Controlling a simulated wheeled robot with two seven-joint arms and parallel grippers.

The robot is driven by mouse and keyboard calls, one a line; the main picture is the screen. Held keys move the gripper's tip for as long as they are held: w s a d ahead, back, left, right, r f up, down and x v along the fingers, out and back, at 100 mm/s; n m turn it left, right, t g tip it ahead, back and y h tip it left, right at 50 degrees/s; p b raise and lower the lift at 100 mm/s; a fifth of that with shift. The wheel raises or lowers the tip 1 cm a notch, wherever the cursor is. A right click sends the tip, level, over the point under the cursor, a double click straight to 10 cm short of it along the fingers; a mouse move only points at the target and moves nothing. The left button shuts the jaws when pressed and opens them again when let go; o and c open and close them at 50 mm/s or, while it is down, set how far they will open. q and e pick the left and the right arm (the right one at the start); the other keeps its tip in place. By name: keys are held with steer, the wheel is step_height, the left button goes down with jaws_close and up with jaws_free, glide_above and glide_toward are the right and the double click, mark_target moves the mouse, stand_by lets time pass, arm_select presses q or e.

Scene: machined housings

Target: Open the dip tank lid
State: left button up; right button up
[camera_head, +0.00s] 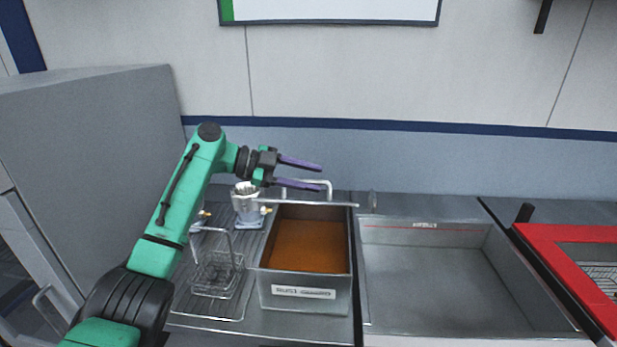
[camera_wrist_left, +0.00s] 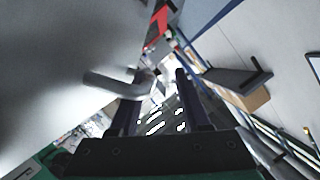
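The dip tank (camera_head: 305,290) is a grey metal box with a white label, and brown liquid shows inside it. Its lid (camera_head: 330,204) is seen nearly edge-on at the tank's back edge, raised off the opening. A bent silver lid handle (camera_head: 330,186) sticks up there. The left wrist view shows the handle (camera_wrist_left: 110,86) beside a large grey surface, close to my fingers. My left gripper (camera_head: 321,177) is above the tank's back, with its two purple fingers apart. The lower finger overlaps the handle; I cannot tell whether they touch. My right gripper is not in view.
A wire basket (camera_head: 216,272) and a metal cup (camera_head: 246,205) stand left of the tank on a ribbed draining surface. A wide grey basin (camera_head: 440,290) lies to the right, then a red-framed unit (camera_head: 565,245). A large grey cabinet (camera_head: 90,130) stands at left.

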arm_select(q)
steer(key=b+v, duration=0.1)
steer(key=v, duration=0.1)
steer(key=b+v, duration=0.1)
steer(key=v, duration=0.1)
steer(key=b+v, duration=0.1)
steer(key=v, duration=0.1)
steer(key=shift+f, duration=0.3)
steer(key=v, duration=0.8)
steer(key=shift+a+r+b, duration=0.3)
steer(key=shift+b, duration=0.1)
